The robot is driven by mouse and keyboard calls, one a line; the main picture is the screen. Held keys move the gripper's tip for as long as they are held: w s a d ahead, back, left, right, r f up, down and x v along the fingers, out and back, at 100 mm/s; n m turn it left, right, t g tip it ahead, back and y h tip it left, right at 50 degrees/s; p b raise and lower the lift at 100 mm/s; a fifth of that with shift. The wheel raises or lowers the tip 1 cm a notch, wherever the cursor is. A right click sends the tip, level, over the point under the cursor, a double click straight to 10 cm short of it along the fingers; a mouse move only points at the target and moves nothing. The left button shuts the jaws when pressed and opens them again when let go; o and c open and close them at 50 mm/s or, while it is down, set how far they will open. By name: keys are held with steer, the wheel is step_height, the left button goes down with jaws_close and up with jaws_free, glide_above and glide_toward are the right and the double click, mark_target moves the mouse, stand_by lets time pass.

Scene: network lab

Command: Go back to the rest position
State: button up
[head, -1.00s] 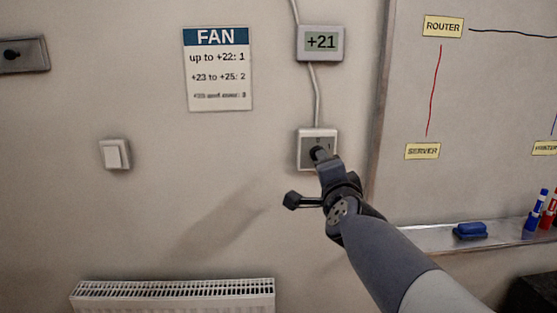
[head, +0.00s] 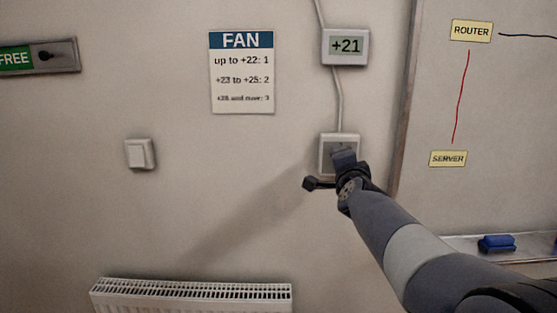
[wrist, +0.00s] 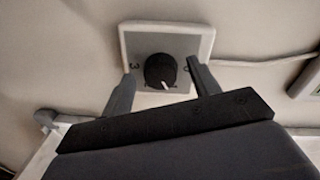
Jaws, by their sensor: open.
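My gripper (head: 343,160) is in front of the wall box (head: 325,142) with the fan dial, and hides much of it in the head view. In the wrist view the box (wrist: 203,38) is a pale square plate with a round black knob (wrist: 152,66) that has a white pointer line. A "3" shows beside the knob. My gripper (wrist: 160,69) is open. Its two fingers appear on either side of the knob and hold nothing. My arm reaches in from the lower right of the head view.
A display (head: 345,46) reading +21 hangs above the box, joined by a cable. A FAN chart (head: 242,85), a light switch (head: 140,153) and a FREE slider sign (head: 62,56) are on the wall. A radiator (head: 190,295) is below. A whiteboard (head: 500,110) is at right.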

steer(key=s+n+p, duration=0.8)
steer(key=n+p, duration=0.1)
steer(key=n, duration=0.2)
steer(key=shift+s+a+f+t+h, duration=0.2)
steer(key=shift+f+t+h, duration=0.05)
steer(key=shift+t+h, duration=0.05)
stand_by(2.3)
